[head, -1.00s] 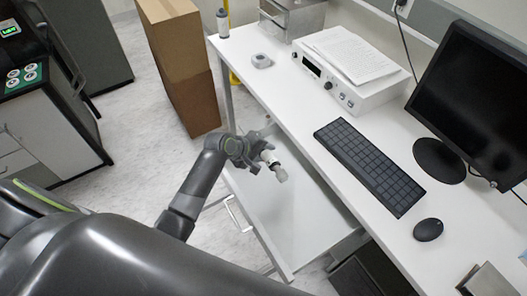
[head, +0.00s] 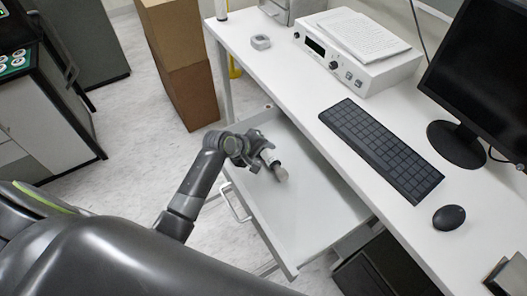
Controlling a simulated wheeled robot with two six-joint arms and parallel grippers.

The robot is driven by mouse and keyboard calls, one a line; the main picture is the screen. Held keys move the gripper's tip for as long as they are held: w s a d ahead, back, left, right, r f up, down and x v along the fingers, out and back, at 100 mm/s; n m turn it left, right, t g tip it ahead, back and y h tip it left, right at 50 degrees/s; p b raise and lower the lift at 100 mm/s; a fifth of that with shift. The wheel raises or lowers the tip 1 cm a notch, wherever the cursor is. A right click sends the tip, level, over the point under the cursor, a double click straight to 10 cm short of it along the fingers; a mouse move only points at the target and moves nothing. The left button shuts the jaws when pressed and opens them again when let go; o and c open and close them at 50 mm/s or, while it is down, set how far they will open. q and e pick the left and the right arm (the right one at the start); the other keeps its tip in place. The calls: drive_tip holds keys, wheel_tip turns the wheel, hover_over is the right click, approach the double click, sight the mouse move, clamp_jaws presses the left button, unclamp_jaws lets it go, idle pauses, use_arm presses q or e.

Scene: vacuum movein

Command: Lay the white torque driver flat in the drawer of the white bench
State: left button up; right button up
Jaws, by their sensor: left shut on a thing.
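The white bench (head: 290,78) runs across the right of the head view. Its drawer (head: 312,215) is pulled open and its visible floor is bare. My left gripper (head: 268,156) is over the far part of the drawer, shut on the white torque driver (head: 272,160). The driver's grey end (head: 281,174) points down toward the drawer floor. It looks tilted, and I cannot tell whether it touches the floor. The gripper hides part of the driver. My right gripper is not in view.
On the bench top are a keyboard (head: 381,150), a mouse (head: 449,217), a monitor (head: 480,80) and a white instrument (head: 352,62) with papers on it. A cardboard box (head: 183,65) stands on the floor behind. The drawer handle (head: 235,204) faces left.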

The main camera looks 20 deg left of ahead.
use_arm(q)
drive_tip(key=shift+s+f, duration=0.1)
drive_tip(key=shift+f, duration=0.15)
drive_tip(key=o, duration=1.1)
drive_tip(key=shift+s, duration=0.1)
drive_tip(key=shift+o, duration=0.5)
drive_tip(key=shift+s+f, duration=0.1)
drive_tip(key=shift+s, duration=0.05)
drive_tip(key=v, duration=1.7)
drive_tip(key=shift+r, duration=0.6)
